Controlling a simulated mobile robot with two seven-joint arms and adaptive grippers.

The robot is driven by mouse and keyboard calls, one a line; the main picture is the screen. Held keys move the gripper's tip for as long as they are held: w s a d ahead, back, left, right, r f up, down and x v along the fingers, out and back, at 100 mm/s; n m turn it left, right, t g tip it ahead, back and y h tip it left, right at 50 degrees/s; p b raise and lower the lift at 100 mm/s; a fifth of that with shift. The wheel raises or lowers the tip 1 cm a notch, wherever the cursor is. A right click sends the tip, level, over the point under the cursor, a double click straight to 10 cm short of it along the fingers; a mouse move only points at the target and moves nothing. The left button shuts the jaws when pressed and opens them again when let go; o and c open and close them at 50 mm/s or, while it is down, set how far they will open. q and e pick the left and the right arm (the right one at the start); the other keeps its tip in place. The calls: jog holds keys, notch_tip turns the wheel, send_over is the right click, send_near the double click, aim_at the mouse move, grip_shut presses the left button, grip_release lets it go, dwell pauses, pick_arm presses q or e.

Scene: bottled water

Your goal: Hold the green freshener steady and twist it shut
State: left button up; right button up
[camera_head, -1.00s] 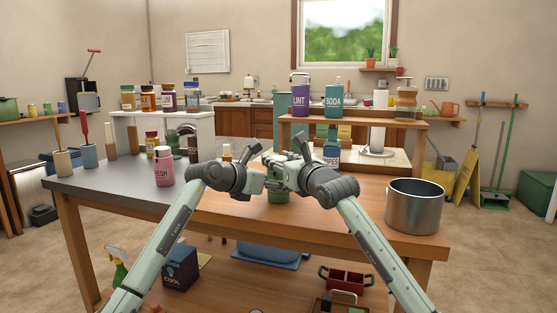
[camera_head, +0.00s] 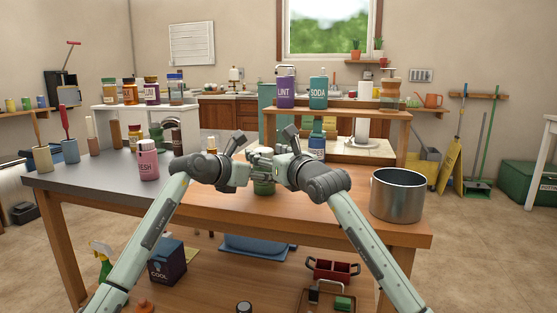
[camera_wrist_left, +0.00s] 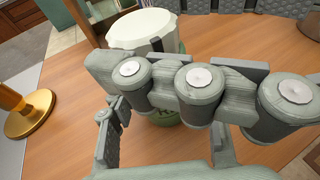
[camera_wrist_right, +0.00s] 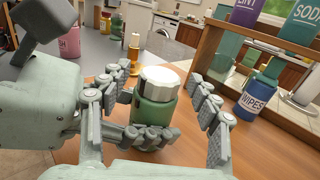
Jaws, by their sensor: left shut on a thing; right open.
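The green freshener is a squat green jar with a white lid. In the right wrist view the freshener (camera_wrist_right: 152,108) stands upright on the wooden table, lid on top. In the head view only a bit of its green body (camera_head: 263,188) shows below the grippers. My left gripper (camera_head: 248,170) is shut on its body from the left. In the left wrist view the white lid (camera_wrist_left: 140,28) shows above the fingers, which hide most of the body. My right gripper (camera_wrist_right: 160,115) is open, its fingers to either side of the jar. Whether they touch it I cannot tell.
A pink bottle (camera_head: 148,160) stands to the left on the table and a steel pot (camera_head: 397,195) to the right. A small amber bottle (camera_wrist_right: 133,58) is close behind the freshener. A blue wipes container (camera_wrist_right: 258,98) stands near the raised shelf. The table's front is clear.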

jog(key=v, duration=1)
jog(key=shift+s+d, duration=0.1)
pick_arm(q)
jog(key=o, duration=1.1)
jog(key=shift+o, duration=0.2)
